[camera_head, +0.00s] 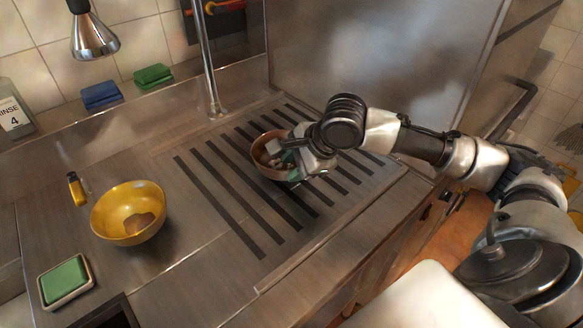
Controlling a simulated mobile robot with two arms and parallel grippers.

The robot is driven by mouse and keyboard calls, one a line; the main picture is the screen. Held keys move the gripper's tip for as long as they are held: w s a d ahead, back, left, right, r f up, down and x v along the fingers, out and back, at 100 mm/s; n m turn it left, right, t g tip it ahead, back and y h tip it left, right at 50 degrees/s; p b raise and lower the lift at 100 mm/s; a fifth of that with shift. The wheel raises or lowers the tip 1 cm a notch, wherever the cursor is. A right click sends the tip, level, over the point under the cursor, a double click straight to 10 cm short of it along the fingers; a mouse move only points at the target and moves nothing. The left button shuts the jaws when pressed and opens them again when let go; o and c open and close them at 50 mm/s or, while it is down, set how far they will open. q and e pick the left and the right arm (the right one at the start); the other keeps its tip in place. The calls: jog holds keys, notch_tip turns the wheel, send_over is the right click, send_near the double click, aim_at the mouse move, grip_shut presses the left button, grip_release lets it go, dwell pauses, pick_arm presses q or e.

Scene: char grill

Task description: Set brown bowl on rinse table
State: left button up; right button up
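The brown bowl (262,167) stands upright on the slotted part of the steel rinse table (185,215), a little right of the picture's middle left. Pale and grey shapes, partly my gripper's fingers, show over its inside. My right gripper (285,158) reaches in from the right and is at the bowl's right side, over its rim. The gripper's body hides the bowl's right part and the fingertips' contact, so I cannot tell whether they are closed on the rim. My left gripper is not in view.
A yellow bowl (112,221) with a brown patch inside stands left of the slots. A green sponge in a dish (66,281) is at front left, with a small yellow bottle (76,188) behind. Blue (101,95) and green (153,76) pads, a tap pipe (208,65) and spray head (93,38) are behind.

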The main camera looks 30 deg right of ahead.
jog(key=v, duration=1)
jog(key=shift+r, duration=0.3)
jog(key=shift+s+d, duration=0.1)
dwell(0.7)
